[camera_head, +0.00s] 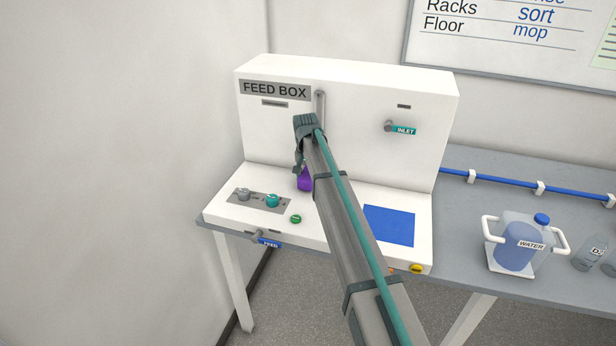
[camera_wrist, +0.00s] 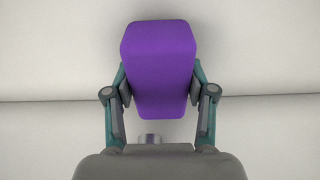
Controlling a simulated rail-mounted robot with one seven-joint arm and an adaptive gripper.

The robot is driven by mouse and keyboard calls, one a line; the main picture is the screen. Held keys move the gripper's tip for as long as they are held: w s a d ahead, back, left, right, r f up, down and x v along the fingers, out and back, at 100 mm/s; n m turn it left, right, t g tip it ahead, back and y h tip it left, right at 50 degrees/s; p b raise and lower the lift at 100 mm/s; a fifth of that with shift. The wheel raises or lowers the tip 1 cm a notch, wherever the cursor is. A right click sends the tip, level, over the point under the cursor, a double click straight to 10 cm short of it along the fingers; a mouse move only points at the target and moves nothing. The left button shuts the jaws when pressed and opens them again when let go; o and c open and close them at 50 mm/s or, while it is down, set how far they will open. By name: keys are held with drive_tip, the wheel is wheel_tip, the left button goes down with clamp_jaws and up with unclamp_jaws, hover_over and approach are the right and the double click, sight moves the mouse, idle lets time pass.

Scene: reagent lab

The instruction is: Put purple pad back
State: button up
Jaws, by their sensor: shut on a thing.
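The purple pad (camera_wrist: 158,62) is a rounded purple block held between the two fingers of my gripper (camera_wrist: 158,88) in the wrist view. My gripper is shut on it, with a finger on each side. In the head view only a small part of the purple pad (camera_head: 305,182) shows beside my arm, in front of the feed box (camera_head: 350,75). My arm hides the rest of it and most of the gripper there. I cannot tell whether the pad touches the white surface behind it.
The feed box base carries knobs (camera_head: 272,200), a green button (camera_head: 295,219) and a blue square (camera_head: 389,226). An inlet lever (camera_head: 389,127) sticks out of the box's upright face. A water jug (camera_head: 518,245) and bottles (camera_head: 590,253) stand at the right on the grey table (camera_head: 560,200).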

sight(307, 176)
drive_tip(key=shift+f, duration=0.3)
drive_tip(key=shift+f, duration=0.15)
drive_tip(key=o, duration=1.1)
drive_tip(key=r+b, duration=0.1)
drive_tip(key=r, duration=0.3)
drive_tip(key=s+r+b, duration=0.1)
drive_tip(key=r, duration=0.3)
drive_tip(key=r+b, duration=0.1)
drive_tip(key=r, duration=0.3)
drive_tip(key=shift+s+a+r, duration=0.1)
drive_tip(key=shift+s+a, duration=0.05)
drive_tip(key=shift+s, duration=0.1)
